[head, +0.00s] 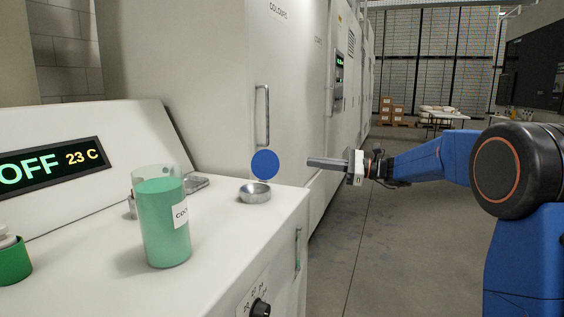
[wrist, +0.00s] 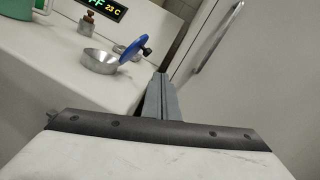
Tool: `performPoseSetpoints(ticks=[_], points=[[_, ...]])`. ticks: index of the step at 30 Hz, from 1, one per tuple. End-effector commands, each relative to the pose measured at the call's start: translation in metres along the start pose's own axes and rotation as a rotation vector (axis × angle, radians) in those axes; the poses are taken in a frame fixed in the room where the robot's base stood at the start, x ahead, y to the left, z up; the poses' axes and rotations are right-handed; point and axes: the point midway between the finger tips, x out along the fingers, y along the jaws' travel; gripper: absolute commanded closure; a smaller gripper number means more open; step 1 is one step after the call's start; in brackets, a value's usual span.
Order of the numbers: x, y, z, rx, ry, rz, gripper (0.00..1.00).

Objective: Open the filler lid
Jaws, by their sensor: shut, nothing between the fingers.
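The filler is a short round metal neck (head: 254,194) on the white counter top, near its right edge. Its blue round lid (head: 265,164) stands raised on edge behind the neck, so the neck's mouth is uncovered. In the wrist view the lid (wrist: 134,49) is tilted up beside the neck (wrist: 99,62), with a black knob on its outer face. My gripper (head: 309,162) is shut and empty, right of the lid and apart from it, pointing left. Its closed fingers also show in the wrist view (wrist: 160,80).
A clear beaker of green liquid (head: 165,222) stands on the counter (head: 95,290), left of the filler. A display (head: 52,168) reads OFF, 23 C. A tall white cabinet with a handle (head: 262,115) rises behind the filler. The aisle floor (head: 400,235) is clear.

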Motion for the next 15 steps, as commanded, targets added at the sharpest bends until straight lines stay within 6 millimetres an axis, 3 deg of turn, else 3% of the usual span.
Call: performPoseSetpoints(ticks=[15], points=[[0.006,-0.02,-0.022,-0.746,-0.055,0.033,1.0]])
